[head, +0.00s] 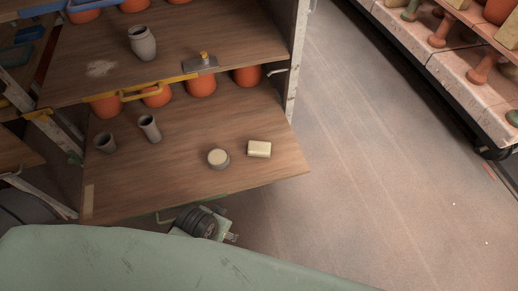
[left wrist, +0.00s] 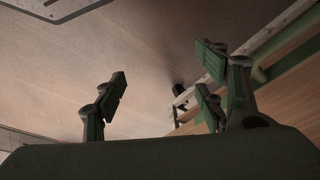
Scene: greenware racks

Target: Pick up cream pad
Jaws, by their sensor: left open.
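The cream pad (head: 259,149), a small rectangular cream block, lies flat on the lower wooden shelf board near its front right corner. A round grey piece with a pale top (head: 218,158) stands just left of it, apart from it. My left gripper (left wrist: 165,92) shows only in the left wrist view. Its fingers are spread wide with nothing between them. The pad is not seen in that view, so the distance between them cannot be told. My right gripper is in neither view.
A grey beaker (head: 149,128) and a grey cup (head: 105,142) stand further left on the lower board (head: 180,170). The upper board (head: 220,40) holds a grey vase (head: 142,43) and a trowel (head: 200,63). Another rack stands right, across open floor (head: 380,170).

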